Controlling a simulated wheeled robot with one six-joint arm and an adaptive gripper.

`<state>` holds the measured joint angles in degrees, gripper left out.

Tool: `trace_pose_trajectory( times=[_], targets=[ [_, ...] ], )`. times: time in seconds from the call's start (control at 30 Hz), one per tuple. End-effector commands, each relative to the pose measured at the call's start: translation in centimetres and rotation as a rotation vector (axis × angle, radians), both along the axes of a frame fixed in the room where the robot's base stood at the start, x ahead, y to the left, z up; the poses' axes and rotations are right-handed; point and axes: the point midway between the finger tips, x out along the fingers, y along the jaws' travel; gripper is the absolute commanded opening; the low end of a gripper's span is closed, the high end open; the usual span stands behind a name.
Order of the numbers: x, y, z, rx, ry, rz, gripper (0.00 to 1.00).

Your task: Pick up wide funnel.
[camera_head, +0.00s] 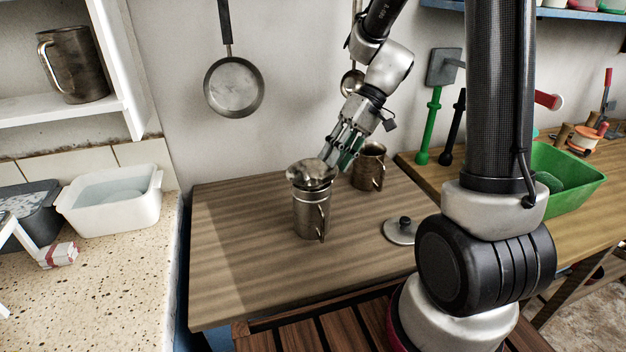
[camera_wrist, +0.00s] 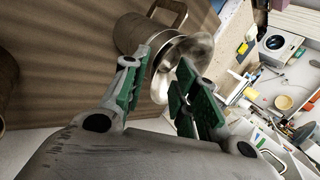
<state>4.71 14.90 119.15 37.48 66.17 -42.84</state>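The wide funnel (camera_head: 311,172) is shiny metal and sits on top of a metal mug (camera_head: 312,213) on the wooden table. Its flared mouth faces up. In the wrist view the funnel (camera_wrist: 186,48) shows beyond my fingertips, with the mug (camera_wrist: 137,33) behind it. My gripper (camera_head: 338,158) comes down at a slant from the upper right, close to the right side of the funnel's rim. In the wrist view my gripper (camera_wrist: 163,68) has its green-padded fingers apart, with part of the rim showing in the gap. I cannot tell whether a finger touches the rim.
A second metal mug (camera_head: 369,167) stands just right of my fingers. A lid (camera_head: 402,232) with a dark knob lies to the right. A pan (camera_head: 233,88) hangs on the wall behind. The table's left and front parts are clear.

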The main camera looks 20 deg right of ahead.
Motion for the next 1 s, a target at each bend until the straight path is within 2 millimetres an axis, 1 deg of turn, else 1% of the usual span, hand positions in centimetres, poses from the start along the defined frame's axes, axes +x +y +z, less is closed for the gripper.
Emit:
trace_pose_trajectory(
  times=[0.1,0.33,0.37,0.5,0.9,1.0],
  targets=[
    [-0.25,0.64,-0.94,0.000,0.001,0.001,0.29],
    [-0.25,0.74,-1.09,-0.001,-0.001,-0.001,0.29],
    [-0.25,0.74,-1.09,-0.001,-0.001,-0.001,0.25],
    [-0.25,0.74,-1.08,-0.001,0.000,0.000,0.00],
    [-0.25,0.72,-1.04,-0.001,0.000,0.000,0.00],
    [-0.22,0.72,-0.48,-0.001,-0.002,0.000,0.00]
  ],
)
